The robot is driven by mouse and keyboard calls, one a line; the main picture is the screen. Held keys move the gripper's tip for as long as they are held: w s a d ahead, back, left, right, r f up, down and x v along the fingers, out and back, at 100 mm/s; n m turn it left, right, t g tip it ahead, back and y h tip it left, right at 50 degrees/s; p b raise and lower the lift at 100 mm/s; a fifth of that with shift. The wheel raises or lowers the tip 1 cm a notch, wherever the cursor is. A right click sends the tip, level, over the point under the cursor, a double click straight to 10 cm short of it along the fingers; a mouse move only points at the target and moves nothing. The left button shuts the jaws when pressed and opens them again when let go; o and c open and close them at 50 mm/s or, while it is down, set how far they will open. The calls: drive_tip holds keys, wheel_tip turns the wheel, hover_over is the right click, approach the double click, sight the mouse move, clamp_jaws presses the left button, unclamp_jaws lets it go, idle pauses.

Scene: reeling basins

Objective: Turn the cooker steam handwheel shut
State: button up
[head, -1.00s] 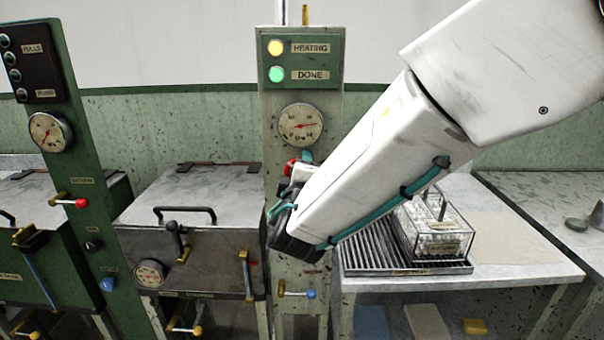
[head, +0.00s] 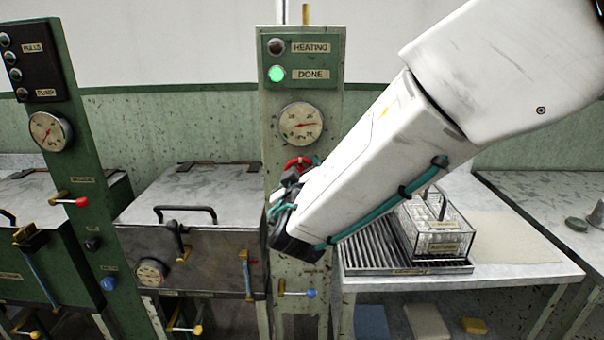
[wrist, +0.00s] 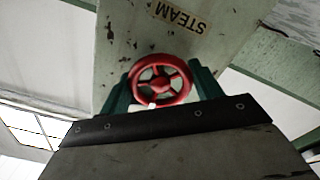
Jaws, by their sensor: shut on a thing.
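The red steam handwheel (head: 299,165) is on the grey-green post below the pressure gauge (head: 301,123). It shows whole in the wrist view (wrist: 160,81), below a STEAM label (wrist: 180,17). My gripper (wrist: 163,88) has its two teal fingers on either side of the wheel's rim and is shut on it. In the head view my arm hides most of the gripper and part of the wheel. On the post, the HEATING lamp (head: 276,47) is dark and the DONE lamp (head: 277,73) is lit green.
A blue-knobbed valve (head: 309,293) sits lower on the post. A closed metal-lidded basin (head: 195,190) stands to the left. On the right, a table (head: 520,240) bears a slatted rack (head: 365,250) and a clear box (head: 436,232).

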drive_tip(key=shift+f, duration=0.1)
idle(0.3)
drive_tip(key=o, duration=1)
drive_tip(key=s, duration=0.7)
drive_tip(key=shift+s+a, duration=0.15)
drive_tip(key=shift+s, duration=0.25)
